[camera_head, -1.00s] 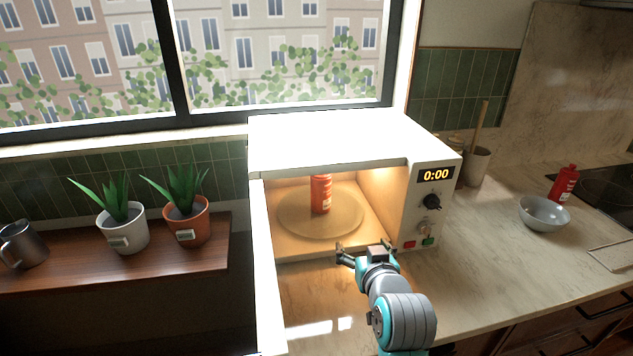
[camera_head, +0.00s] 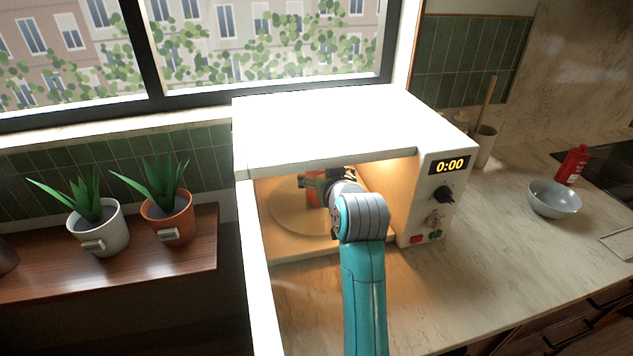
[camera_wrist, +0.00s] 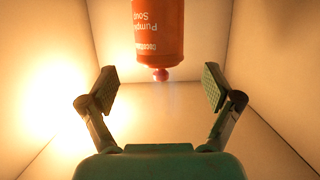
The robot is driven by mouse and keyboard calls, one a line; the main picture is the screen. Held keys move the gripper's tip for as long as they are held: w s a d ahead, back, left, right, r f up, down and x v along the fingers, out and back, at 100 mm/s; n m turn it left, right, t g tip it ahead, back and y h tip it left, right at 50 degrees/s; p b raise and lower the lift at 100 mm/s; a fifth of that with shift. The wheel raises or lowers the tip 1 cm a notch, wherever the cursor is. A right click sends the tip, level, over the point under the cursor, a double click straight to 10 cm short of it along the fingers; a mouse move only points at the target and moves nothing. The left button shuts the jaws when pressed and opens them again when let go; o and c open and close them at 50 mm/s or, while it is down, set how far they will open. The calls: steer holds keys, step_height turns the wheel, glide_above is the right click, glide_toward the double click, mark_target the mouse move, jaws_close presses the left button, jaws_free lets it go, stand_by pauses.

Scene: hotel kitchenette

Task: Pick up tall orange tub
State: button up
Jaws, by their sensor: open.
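The tall orange tub (camera_head: 313,192) stands inside the open microwave on its turntable (camera_head: 283,210), partly hidden behind my gripper. In the wrist view the tub (camera_wrist: 158,32) appears upside down at the top middle, with "Soup" lettering and a small reddish knob at its lower end. My gripper (camera_head: 319,182) is inside the microwave, close to the tub. In the wrist view my gripper (camera_wrist: 159,88) is open and empty, its fingers wide apart. The tub lines up sideways with the gap, and no finger touches it there.
The microwave (camera_head: 330,120) has walls and a roof close around my gripper. A red bottle (camera_head: 573,165) and a grey bowl (camera_head: 554,200) stand on the counter at right. Potted plants (camera_head: 168,222) stand on the wooden shelf at left.

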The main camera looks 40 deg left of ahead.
steer(key=shift+x, duration=2.9)
jaws_close()
